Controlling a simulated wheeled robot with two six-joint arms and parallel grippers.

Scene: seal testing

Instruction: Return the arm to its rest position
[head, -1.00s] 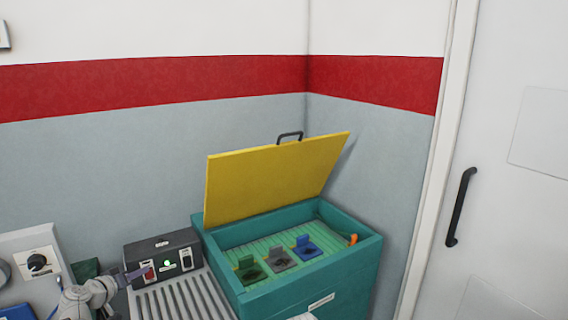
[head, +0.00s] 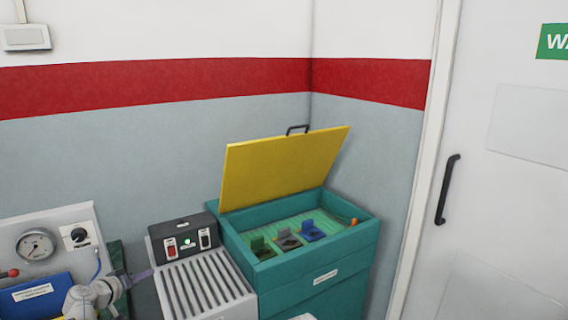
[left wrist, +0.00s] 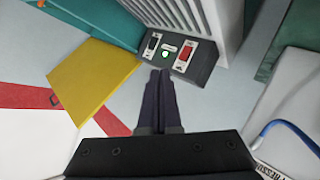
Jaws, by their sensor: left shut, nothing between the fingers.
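My left gripper (head: 148,274) is in the lower left of the head view. Its dark fingers are together and empty, just left of the grey ribbed unit. In the left wrist view the shut fingers (left wrist: 160,76) point toward the dark switch box (left wrist: 200,66). They look apart from it, though the gap is hard to judge. The switch box (head: 183,238) carries a red switch, a dark switch and a small lit green lamp. My right gripper does not show.
The teal cabinet (head: 318,285) stands right of the ribbed grey unit (head: 205,290), its yellow lid (head: 283,168) raised. Several coloured pieces lie inside. At left are a gauge panel (head: 60,222) and a blue box (head: 42,296). A door (head: 490,200) is at right.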

